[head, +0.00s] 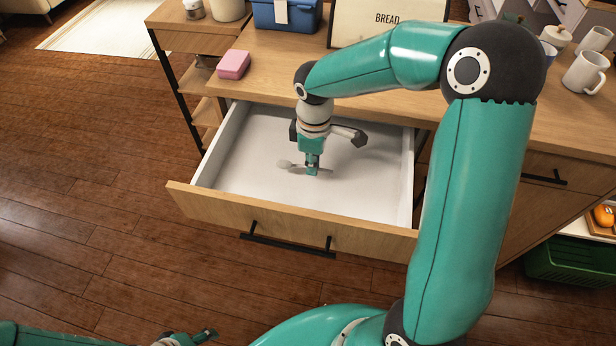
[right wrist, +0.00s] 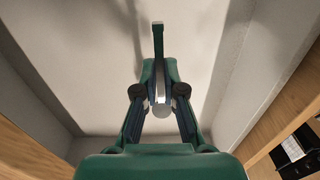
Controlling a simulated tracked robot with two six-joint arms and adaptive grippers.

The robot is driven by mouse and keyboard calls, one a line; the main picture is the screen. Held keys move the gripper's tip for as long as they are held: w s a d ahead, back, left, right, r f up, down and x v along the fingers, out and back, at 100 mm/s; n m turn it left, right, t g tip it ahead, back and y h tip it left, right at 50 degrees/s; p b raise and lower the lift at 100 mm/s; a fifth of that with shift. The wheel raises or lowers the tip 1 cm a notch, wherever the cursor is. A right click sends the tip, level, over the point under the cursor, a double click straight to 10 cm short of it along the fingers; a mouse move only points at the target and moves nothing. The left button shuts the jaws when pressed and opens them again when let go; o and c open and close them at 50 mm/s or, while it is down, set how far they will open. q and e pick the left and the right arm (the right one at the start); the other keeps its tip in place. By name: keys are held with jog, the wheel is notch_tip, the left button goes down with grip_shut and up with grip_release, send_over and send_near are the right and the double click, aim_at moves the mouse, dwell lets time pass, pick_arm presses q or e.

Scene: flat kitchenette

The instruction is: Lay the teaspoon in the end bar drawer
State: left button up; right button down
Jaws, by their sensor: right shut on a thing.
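The end bar drawer (head: 252,205) is pulled open, its white inside bare except for my gripper and the spoon. My right gripper (head: 312,168) reaches down into the drawer, shut on the teaspoon. The teaspoon (head: 285,164) is grey, with its bowl out to the left of the fingers, low over the drawer floor; I cannot tell if it touches. In the right wrist view its rounded end (right wrist: 162,111) shows between the fingers (right wrist: 160,88). My left gripper (head: 203,335) is partly in view at the bottom edge, away from the drawer; its opening is unclear.
A green crate (head: 572,262) stands at the right. The floor before the drawer is clear.

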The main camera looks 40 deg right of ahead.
aim_at(312, 182)
jog(key=shift+f, duration=2.25)
jog(key=shift+f+b, duration=0.15)
jog(key=shift+b, duration=0.15)
jog(key=c, duration=1.3)
grip_release()
notch_tip(312, 182, up, 12)
jog(key=shift+r+p, duration=0.2)
jog(key=shift+p, duration=0.4)
